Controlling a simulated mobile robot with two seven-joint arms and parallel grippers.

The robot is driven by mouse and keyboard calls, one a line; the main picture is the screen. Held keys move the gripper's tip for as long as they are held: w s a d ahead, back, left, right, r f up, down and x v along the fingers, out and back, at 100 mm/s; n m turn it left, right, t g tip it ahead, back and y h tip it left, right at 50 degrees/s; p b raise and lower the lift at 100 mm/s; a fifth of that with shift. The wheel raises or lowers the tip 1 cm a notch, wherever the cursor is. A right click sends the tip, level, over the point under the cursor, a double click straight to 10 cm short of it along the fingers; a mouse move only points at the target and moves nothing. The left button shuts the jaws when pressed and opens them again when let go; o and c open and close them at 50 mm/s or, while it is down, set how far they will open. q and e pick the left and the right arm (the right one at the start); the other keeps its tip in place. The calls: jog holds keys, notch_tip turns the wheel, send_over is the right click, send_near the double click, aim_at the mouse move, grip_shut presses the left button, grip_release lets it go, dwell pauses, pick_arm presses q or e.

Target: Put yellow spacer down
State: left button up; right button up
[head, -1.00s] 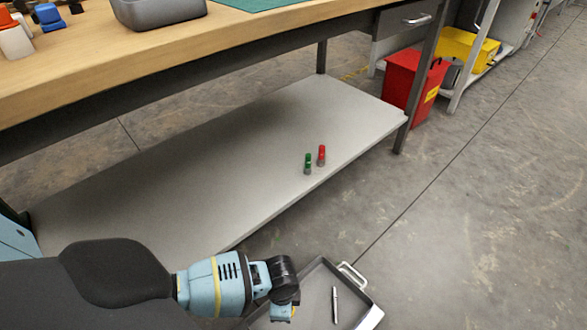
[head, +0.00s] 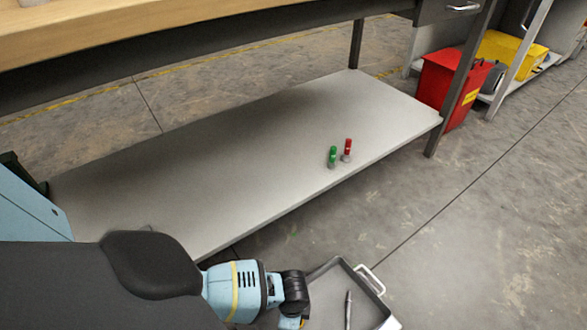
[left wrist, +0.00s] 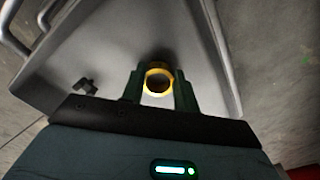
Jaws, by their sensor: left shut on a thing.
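The yellow spacer (left wrist: 158,82) is a yellow ring, seen in the left wrist view between the two dark green fingers of my left gripper (left wrist: 158,92). The fingers are shut on it. Behind it in that view is the grey tray (left wrist: 112,40). In the head view my left gripper (head: 292,318) is at the bottom, at the left side of the grey tray (head: 322,283); the spacer is hardly visible there. I cannot tell whether the spacer touches the tray floor. My right gripper is not in view.
A slim metal rod (head: 348,309) lies in the tray, and a small dark part (left wrist: 86,87) shows in the wrist view. A green-capped piece (head: 332,157) and a red-capped piece (head: 347,150) stand on the grey lower shelf (head: 230,150). A red bin (head: 455,88) stands on the floor.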

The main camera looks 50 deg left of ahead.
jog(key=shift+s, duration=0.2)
pick_arm(q)
jog(key=o, duration=0.9)
jog(key=shift+f, duration=0.1)
jog(key=shift+o, duration=0.2)
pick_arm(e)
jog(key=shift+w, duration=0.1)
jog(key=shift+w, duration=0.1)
pick_arm(q)
jog(key=shift+r+p, duration=0.3)
jog(key=shift+r, duration=0.25)
notch_tip(320, 180, up, 11)
jog(key=p, duration=0.6)
jog(key=shift+r, duration=0.15)
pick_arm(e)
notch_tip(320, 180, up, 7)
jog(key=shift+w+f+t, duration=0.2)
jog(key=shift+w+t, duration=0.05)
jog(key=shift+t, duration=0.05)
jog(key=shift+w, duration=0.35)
